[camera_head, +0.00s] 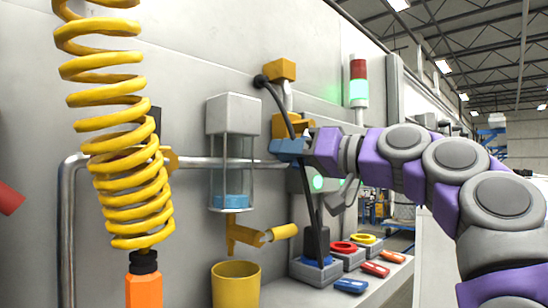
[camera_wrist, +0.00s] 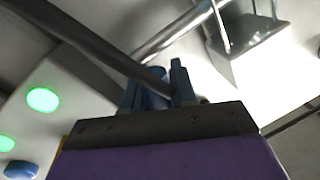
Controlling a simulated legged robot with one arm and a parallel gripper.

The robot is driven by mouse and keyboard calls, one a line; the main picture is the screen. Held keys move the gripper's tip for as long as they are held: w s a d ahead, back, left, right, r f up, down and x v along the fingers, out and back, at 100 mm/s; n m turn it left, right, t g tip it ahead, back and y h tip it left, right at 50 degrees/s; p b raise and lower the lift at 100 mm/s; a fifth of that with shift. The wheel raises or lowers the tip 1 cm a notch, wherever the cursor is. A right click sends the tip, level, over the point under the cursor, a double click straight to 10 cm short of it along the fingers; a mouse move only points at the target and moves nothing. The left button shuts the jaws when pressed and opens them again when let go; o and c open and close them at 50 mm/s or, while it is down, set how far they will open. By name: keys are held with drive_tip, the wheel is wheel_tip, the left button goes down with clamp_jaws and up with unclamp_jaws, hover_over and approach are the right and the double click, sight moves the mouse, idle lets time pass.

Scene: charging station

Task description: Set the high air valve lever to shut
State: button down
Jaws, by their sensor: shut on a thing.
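My gripper (camera_head: 288,148) reaches in from the right to the wall pipe, just below a yellow valve part (camera_head: 287,125). A long dark rod (camera_head: 274,98) with a black knob crosses right by the fingers.
A metal pipe (camera_head: 195,162) runs along the wall. A white-topped filter unit (camera_head: 232,114) hangs left of my gripper, with a yellow tap (camera_head: 246,236) and yellow cup (camera_head: 236,285) below. A coiled yellow hose (camera_head: 118,170) hangs at left.

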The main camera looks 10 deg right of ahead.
drive_tip(key=r+m+t+p, duration=0.1)
drive_tip(key=m+p, duration=0.3)
drive_tip(key=m, duration=0.1)
drive_tip(key=s+a+r+m+t+h+p, duration=0.1)
drive_tip(key=r+m+p, duration=0.1)
drive_tip(key=m+p, duration=0.2)
drive_tip(key=s+r+m+t+p, duration=0.1)
drive_tip(key=r+m+p, duration=0.1)
drive_tip(key=m+p, duration=0.3)
drive_tip(key=shift+a+r+m+h, duration=0.15)
drive_tip(key=shift+a+m+h, duration=0.2)
drive_tip(key=shift+m, duration=0.45)
drive_tip(key=shift+t, duration=0.3)
